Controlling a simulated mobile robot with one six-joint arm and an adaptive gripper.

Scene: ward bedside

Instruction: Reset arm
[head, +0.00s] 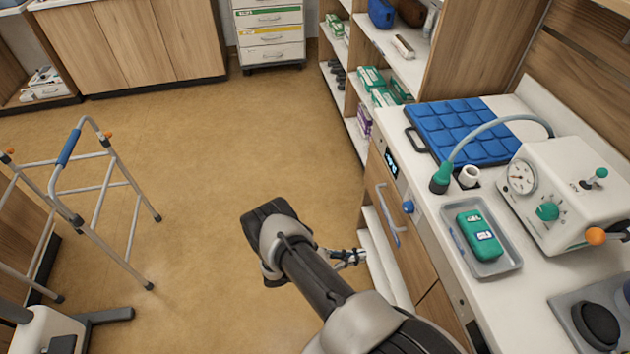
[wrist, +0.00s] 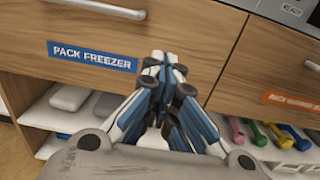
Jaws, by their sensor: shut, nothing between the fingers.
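My arm reaches out from the bottom of the head view over the floor, beside the front of the counter. My gripper (head: 362,256) is partly hidden behind the arm there, and its fingertips point right toward the cabinet front. In the wrist view my gripper (wrist: 164,62) is shut and empty. It faces a wooden drawer front with a blue "PACK FREEZER" label (wrist: 92,56). I cannot tell how close the fingertips are to the drawer front.
A counter holds a grey tray (head: 451,208) with a green device (head: 479,236), a blue quilted pad (head: 455,130) and a white machine (head: 570,190). A walking frame (head: 100,190) stands at left. Dumbbells (wrist: 258,134) lie on a low shelf. The middle floor is clear.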

